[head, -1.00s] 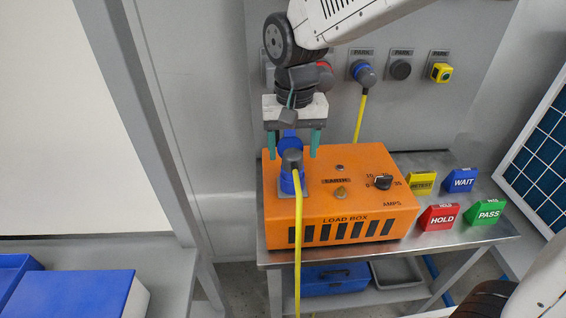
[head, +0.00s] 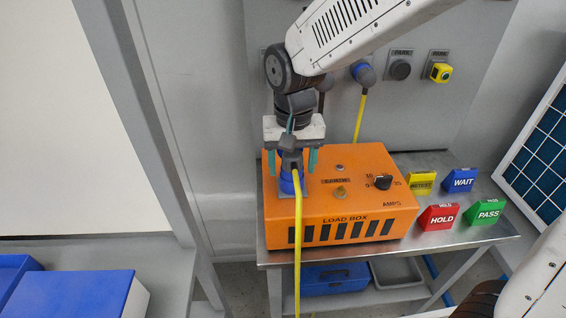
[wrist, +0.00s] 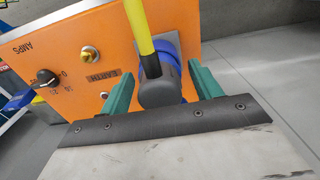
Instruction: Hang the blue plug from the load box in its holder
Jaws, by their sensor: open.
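The blue plug (head: 288,185) with its dark grey back end and yellow cable (head: 298,240) sits in the socket on top of the orange load box (head: 340,205). My gripper (head: 294,160) is above and around the plug from over the box. In the wrist view the plug's grey end (wrist: 158,90) lies between the two green fingers of my gripper (wrist: 162,92), which stand apart on either side of it. The arm hides the holders at the panel's left.
A grey capped holder (head: 400,69) and a yellow plug (head: 440,72) are on the panel at right. HOLD (head: 438,217), PASS (head: 485,212), WAIT (head: 460,179) and yellow (head: 421,183) signs stand on the bench right of the box. A knob (head: 383,182) sticks up from the box.

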